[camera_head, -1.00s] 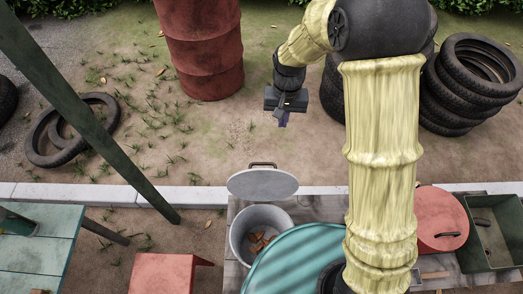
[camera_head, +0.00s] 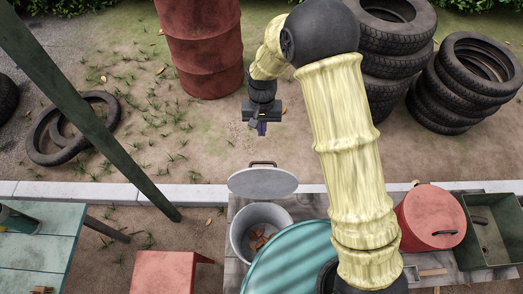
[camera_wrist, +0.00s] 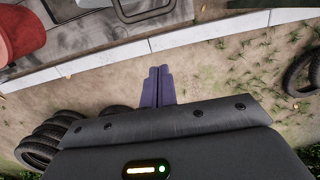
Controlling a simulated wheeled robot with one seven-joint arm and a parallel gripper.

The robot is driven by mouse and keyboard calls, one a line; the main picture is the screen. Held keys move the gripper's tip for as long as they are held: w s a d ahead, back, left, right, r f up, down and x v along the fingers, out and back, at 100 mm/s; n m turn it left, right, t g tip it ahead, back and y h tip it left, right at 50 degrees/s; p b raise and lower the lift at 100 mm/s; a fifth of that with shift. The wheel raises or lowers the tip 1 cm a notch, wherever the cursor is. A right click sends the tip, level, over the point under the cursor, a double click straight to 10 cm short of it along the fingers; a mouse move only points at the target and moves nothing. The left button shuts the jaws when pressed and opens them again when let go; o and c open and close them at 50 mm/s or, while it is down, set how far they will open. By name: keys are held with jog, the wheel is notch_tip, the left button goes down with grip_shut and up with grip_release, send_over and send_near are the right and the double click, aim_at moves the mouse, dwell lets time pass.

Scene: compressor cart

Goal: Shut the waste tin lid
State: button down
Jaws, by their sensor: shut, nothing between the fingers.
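The waste tin (camera_head: 240,228) is a grey round bucket on the cart, with brown scraps inside. Its grey lid (camera_head: 263,182) stands open, tilted up at the tin's far rim, with a dark handle at its top edge. My gripper (camera_head: 262,129) is beyond the lid in the head view, apart from it, pointing down over the dirt. Its purple fingers are together and empty, and they also show in the wrist view (camera_wrist: 158,80). A dark handle-like loop (camera_wrist: 150,10) shows at the top edge of the wrist view; the tin's inside is hidden there.
A teal drum lid (camera_head: 292,262) is right of the tin. A red lidded pot (camera_head: 425,218) and a green tray (camera_head: 492,235) are further right. A red drum (camera_head: 200,55) and stacked tyres (camera_head: 392,50) stand behind. A dark slanted pole (camera_head: 95,125) is left.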

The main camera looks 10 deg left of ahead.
jog(key=s+f+p, duration=0.2)
jog(key=s+f, duration=0.2)
jog(key=f, duration=0.2)
jog(key=shift+s+d+f+p, duration=0.15)
jog(key=shift+d+f+p, duration=0.2)
jog(key=shift+d, duration=0.1)
